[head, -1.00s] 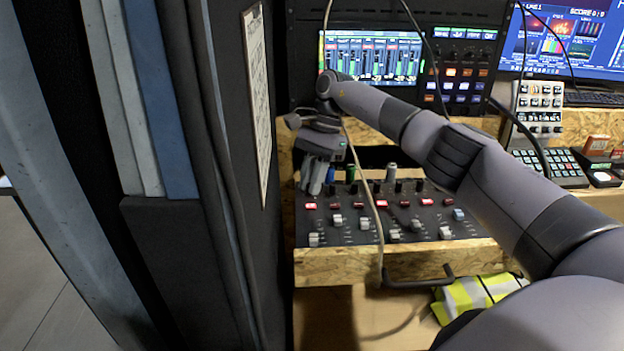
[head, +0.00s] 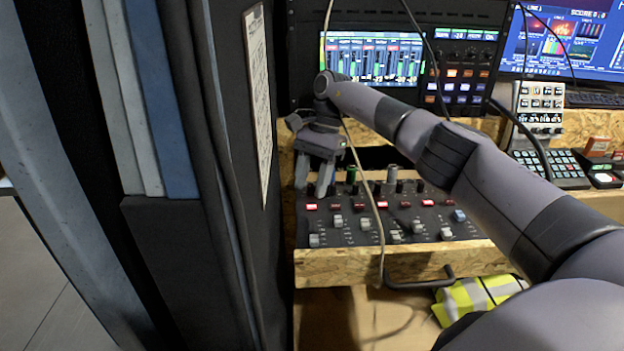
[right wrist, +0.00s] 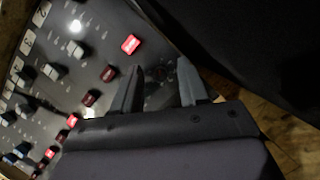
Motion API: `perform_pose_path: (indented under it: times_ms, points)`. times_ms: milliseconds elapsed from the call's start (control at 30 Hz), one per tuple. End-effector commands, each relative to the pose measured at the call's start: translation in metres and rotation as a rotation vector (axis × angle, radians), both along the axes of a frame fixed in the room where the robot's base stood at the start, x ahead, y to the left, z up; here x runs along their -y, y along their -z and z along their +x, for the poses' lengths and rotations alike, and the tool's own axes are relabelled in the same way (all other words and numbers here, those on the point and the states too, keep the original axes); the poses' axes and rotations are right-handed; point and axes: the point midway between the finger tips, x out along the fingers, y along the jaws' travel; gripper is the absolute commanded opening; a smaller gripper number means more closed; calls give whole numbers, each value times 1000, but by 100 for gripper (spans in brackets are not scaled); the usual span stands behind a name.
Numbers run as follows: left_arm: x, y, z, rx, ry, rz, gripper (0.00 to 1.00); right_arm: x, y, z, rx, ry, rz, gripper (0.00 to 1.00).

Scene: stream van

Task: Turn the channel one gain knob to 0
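The dark mixer panel (head: 385,218) lies on the wooden shelf, with a top row of knobs, a row of red buttons and white faders. My right gripper (head: 313,190) points down over the panel's upper left corner, where the channel one knob column is. Its fingers are spread apart and hide the gain knob in the head view. In the right wrist view the open gripper (right wrist: 157,82) has a dark, blurred round shape between its fingers, probably the gain knob (right wrist: 158,74). I cannot tell contact or the knob's pointer. My left gripper is not in view.
A dark wall panel with a clipboard (head: 259,100) stands close to the left of the gripper. A cable (head: 372,190) hangs across the mixer. A screen (head: 372,58) is behind; a control panel (head: 540,108) and keypad (head: 550,168) are at the right.

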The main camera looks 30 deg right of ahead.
Motion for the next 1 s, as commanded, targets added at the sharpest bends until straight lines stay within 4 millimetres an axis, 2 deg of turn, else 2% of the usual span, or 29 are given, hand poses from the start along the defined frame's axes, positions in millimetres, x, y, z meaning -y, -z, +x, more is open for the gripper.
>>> perform_pose_path:
  times_ms: [233,567,1000]
  points:
    - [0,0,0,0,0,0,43,3,-8,2,3,2,0,43]
    - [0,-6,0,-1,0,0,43,18,-49,8,1,3,-1,43]
    - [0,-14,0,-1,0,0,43,25,-66,10,0,0,-1,43]
